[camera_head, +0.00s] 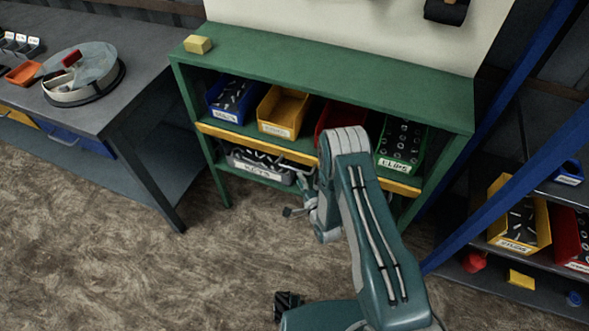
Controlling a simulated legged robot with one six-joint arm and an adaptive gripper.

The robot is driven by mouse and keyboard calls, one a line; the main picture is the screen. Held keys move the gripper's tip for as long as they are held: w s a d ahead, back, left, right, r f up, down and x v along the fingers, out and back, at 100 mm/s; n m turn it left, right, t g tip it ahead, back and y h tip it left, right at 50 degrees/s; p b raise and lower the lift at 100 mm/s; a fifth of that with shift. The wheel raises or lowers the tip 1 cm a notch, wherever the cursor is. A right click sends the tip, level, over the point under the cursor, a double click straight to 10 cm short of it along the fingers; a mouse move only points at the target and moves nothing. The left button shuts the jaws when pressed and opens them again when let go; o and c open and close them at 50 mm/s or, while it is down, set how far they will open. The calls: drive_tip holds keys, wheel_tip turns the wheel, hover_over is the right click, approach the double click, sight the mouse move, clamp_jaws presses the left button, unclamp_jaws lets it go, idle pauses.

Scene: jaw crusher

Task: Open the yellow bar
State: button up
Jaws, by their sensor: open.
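The yellow bar (236,139) runs across the front of the green shelf unit (330,68), below the upper row of bins. It looks level along the shelf front. My arm crosses in front of it and hides a stretch right of its middle; its right end shows again beyond the arm. My gripper (299,203) is open, left of my arm's wrist and lower in the picture than the bar. It appears near the lower shelf's bin of parts. The fingers are small and partly hidden, and I cannot tell whether they touch anything.
Blue, yellow, red and green bins stand behind the bar; the green bin (402,145) is at right. A grey bin (262,166) sits below. A workbench (110,88) is at left, blue posts and shelving at right.

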sight(296, 170)
drive_tip(key=shift+x, duration=2.4)
